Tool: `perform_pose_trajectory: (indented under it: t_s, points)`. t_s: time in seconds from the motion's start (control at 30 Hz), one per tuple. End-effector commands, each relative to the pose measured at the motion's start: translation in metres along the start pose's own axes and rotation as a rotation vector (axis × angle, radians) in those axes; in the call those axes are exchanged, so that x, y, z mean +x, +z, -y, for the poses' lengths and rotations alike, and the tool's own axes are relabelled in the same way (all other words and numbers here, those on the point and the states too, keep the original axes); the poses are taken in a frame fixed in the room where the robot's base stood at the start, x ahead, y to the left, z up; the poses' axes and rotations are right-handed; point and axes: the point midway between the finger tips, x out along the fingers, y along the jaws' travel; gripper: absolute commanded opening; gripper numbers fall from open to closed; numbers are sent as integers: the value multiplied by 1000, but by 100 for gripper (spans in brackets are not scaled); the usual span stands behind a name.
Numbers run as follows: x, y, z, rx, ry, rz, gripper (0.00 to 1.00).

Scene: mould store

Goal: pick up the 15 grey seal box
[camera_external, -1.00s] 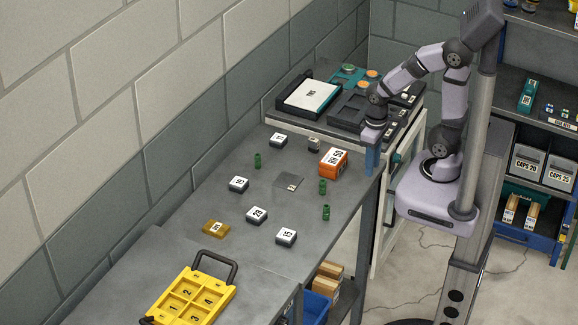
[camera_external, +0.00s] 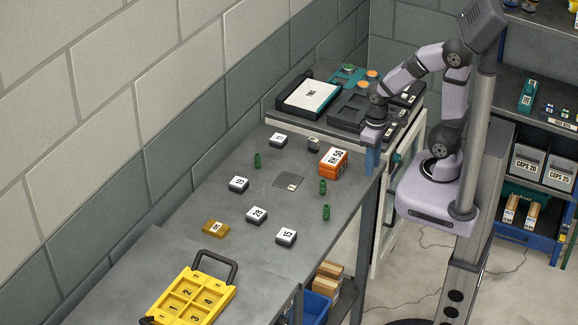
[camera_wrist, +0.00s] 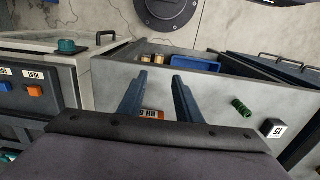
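The grey seal box marked 15 (camera_external: 286,236) sits on the grey bench near its front edge, with a white top and dark sides. It also shows in the wrist view (camera_wrist: 273,128) at the right, beyond a green fitting. My gripper (camera_external: 371,160) is at the bench's right edge, far from the box and beside the orange box. In the wrist view my gripper (camera_wrist: 159,82) shows two blue fingers spread apart with nothing between them.
Similar boxes marked 24 (camera_external: 257,215), 19 (camera_external: 239,184) and 11 (camera_external: 278,140) stand on the bench. An orange box (camera_external: 333,160), green fittings (camera_external: 326,212), a brown block (camera_external: 215,229) and a yellow numbered tray (camera_external: 192,297) are there too. Bare bench surrounds box 15.

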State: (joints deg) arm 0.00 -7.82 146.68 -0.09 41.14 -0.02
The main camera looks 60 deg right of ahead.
Motion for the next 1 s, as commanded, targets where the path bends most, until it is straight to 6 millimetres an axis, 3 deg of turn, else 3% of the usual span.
perform_pose_trajectory:
  t_s: [0.2, 0.3, 0.33, 0.73, 1.0]
  points:
    - [0, 0, 0, 0, 0, 0, 34]
    - [0, 0, 0, 0, 0, 0, 58]
    - [0, 0, 0, 0, 0, 0, 59]
    - [-6, -1, 0, 0, 0, -3, 59]
    - [-48, -2, 0, 0, 0, -8, 59]
